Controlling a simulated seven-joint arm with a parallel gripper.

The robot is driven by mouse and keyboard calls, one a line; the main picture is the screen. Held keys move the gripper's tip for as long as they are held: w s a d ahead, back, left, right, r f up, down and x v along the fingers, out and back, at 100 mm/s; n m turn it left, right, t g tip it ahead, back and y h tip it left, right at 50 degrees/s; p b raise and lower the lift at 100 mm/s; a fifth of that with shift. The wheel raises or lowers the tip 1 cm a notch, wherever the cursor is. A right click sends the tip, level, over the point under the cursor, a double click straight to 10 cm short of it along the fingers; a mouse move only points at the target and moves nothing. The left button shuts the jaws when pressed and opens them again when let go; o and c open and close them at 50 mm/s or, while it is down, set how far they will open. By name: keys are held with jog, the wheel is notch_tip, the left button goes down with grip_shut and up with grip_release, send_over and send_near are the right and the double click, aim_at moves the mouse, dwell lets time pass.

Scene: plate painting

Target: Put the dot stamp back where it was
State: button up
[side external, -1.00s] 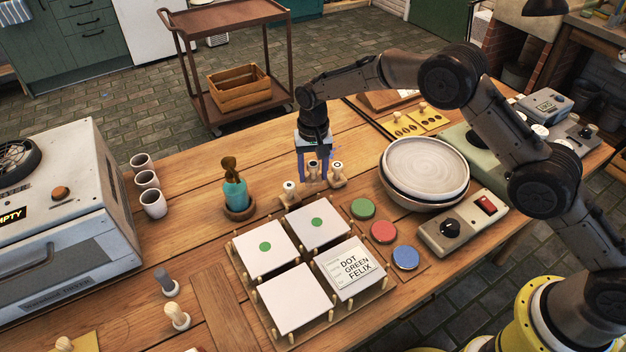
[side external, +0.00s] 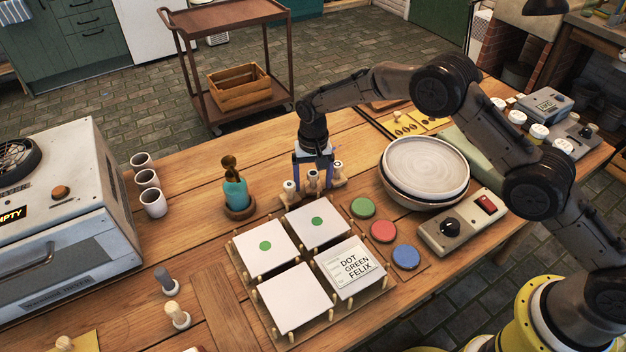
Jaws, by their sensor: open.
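Three wooden-handled stamps stand in a row behind the plate rack: a left one (side external: 290,190), a middle one (side external: 313,181) and a right one (side external: 338,174). Which of them is the dot stamp cannot be told, as their faces are hidden. My gripper (side external: 313,176) points down at the row with its blue fingers apart. The middle stamp shows between the fingers in the picture; whether they touch it is unclear. Two white square plates, a left one (side external: 283,236) and a right one (side external: 336,213), each bear a green dot.
The rack also holds a blank plate (side external: 293,302) and a card (side external: 350,266) reading DOT GREEN FELIX. Green (side external: 363,207), red (side external: 383,230) and blue (side external: 406,257) pads lie to its right. A bottle (side external: 235,194) stands left of the stamps, stacked bowls (side external: 425,168) right.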

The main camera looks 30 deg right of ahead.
notch_tip(320, 180, up, 13)
jog(key=shift+f, duration=0.2)
notch_tip(320, 180, up, 10)
jog(key=t, duration=0.1)
send_over(314, 173)
jog(key=s+d, duration=0.4)
jog(key=s+d+r+n+t, duration=0.2)
jog(key=s+d+r, duration=0.4)
jog(key=s+r, duration=0.4)
jog(key=s+d+f+n+t, duration=0.1)
jog(key=s+d, duration=0.2)
jog(key=s, duration=1)
jog(key=s+d+f+n+t, duration=0.1)
jog(key=s+d+f, duration=0.1)
jog(key=s, duration=1)
jog(key=shift+s+d+f+t, duration=0.2)
jog(key=shift+s+d+t, duration=0.15)
jog(key=shift+d, duration=0.4)
